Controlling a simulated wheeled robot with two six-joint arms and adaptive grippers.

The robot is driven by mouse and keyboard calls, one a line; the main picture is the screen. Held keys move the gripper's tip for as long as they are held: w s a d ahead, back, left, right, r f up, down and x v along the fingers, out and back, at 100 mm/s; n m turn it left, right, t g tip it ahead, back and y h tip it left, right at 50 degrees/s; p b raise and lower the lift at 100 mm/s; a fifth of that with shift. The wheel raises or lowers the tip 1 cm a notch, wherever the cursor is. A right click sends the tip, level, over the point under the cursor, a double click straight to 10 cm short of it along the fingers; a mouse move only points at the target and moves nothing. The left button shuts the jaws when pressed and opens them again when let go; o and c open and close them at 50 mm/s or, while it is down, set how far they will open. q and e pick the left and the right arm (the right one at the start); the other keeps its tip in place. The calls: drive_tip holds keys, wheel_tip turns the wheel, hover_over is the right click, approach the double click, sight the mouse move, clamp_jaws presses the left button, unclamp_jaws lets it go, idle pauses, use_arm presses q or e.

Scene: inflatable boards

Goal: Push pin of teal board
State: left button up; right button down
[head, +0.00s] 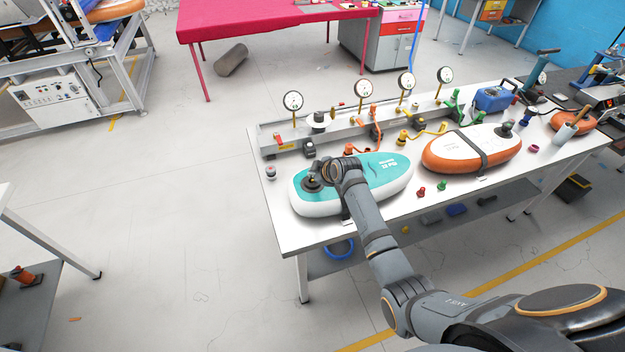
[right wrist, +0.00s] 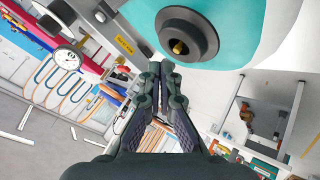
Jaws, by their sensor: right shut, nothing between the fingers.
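The teal board (head: 385,172) with white sides lies at the left end of the white workbench. Its round dark valve (head: 311,184) is near its left end. In the right wrist view, the teal board (right wrist: 143,22) fills the top, and the dark valve ring (right wrist: 187,36) has a brass-coloured pin (right wrist: 179,47) in its middle. My right gripper (head: 322,176) is over the board beside the valve. In the right wrist view, the right gripper (right wrist: 161,68) is shut and empty, its tips just short of the valve ring and slightly left of the pin. My left gripper is not in view.
An orange and white board (head: 445,152) lies to the right on the white workbench (head: 290,232). A rail with several gauges (head: 293,101) and coloured hose fittings runs along the back. Small red (head: 421,192) and green caps (head: 442,186) lie between the boards. Floor left of the bench is clear.

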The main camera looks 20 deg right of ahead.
idle(0.4)
drive_tip(key=shift+f, duration=0.45)
drive_tip(key=shift+f+b, duration=0.5)
drive_tip(key=shift+f, duration=0.05)
idle(0.5)
drive_tip(key=shift+r, duration=0.1)
drive_tip(key=shift+r+p, duration=0.9)
drive_tip(key=shift+p, duration=0.15)
wheel_tip(320, 180, up, 6)
drive_tip(key=p, duration=0.6)
